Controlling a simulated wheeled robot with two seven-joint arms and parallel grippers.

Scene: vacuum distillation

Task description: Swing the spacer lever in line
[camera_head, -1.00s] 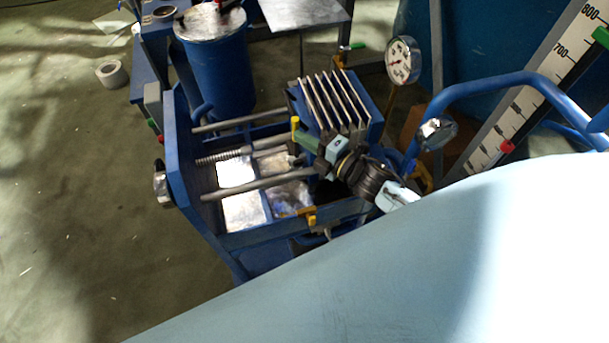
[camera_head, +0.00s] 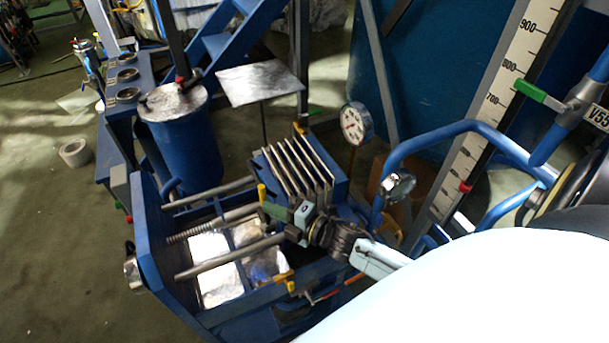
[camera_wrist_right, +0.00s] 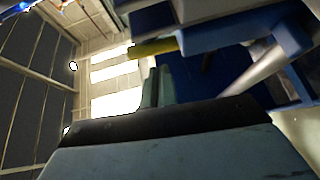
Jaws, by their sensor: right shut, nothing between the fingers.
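A short yellow lever (camera_head: 262,193) stands up at the near side of the finned block on the blue press frame. I take it for the spacer lever; a second yellow piece (camera_head: 291,287) sits on the frame's front rail. My right gripper (camera_head: 271,210) is shut and empty, its greenish fingers just beside the upright yellow lever. Whether they touch cannot be told. In the right wrist view a yellow bar (camera_wrist_right: 153,47) lies just beyond the fingers (camera_wrist_right: 158,86). The lever's lower end is hidden. My left gripper is not in view.
The blue press frame (camera_head: 150,235) has steel rods and a spring across it, with shiny trays below. A finned block (camera_head: 300,168), a dial gauge (camera_head: 356,123) and a blue pipe loop (camera_head: 440,132) stand close to my right arm. A blue drum (camera_head: 185,150) stands behind.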

